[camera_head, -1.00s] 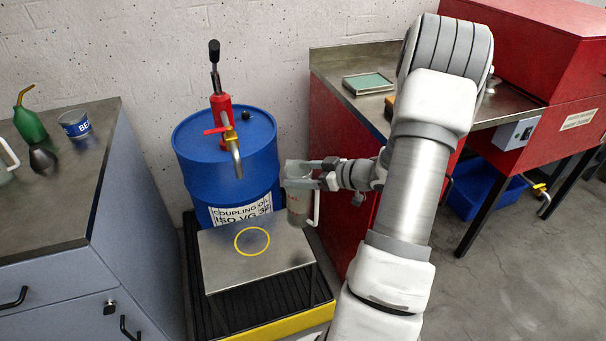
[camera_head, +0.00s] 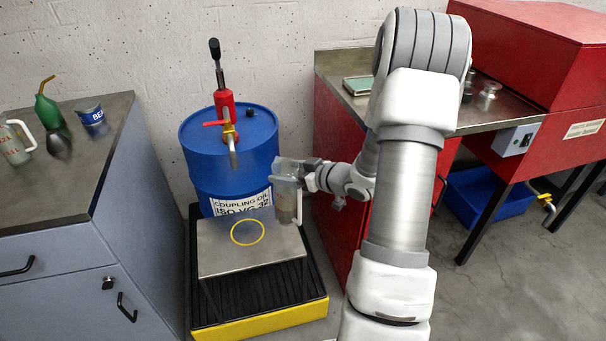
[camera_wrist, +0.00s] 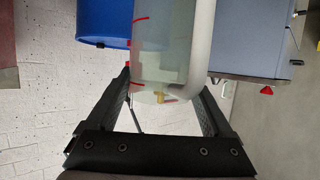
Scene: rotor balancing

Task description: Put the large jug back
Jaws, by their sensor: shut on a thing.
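A clear jug (camera_head: 287,195) with a pale handle is held upright by my gripper (camera_head: 300,172) in the head view. It is beside the right edge of the metal stand, in front of the blue drum. In the wrist view the jug (camera_wrist: 172,50) with red marks is between the two fingers of my gripper (camera_wrist: 168,92). Another clear jug (camera_head: 14,145) with red lettering and a white handle stands on the left bench, partly cut off by the picture edge. I cannot tell from size alone which one is the large jug.
The metal stand (camera_head: 225,258) with a yellow ring is on a black and yellow drip tray (camera_head: 262,319). The blue drum (camera_head: 205,170) carries a red pump with a tap. A green oil can (camera_head: 48,108) and blue tin (camera_head: 91,115) share the left bench (camera_head: 50,198). A red cabinet is at right.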

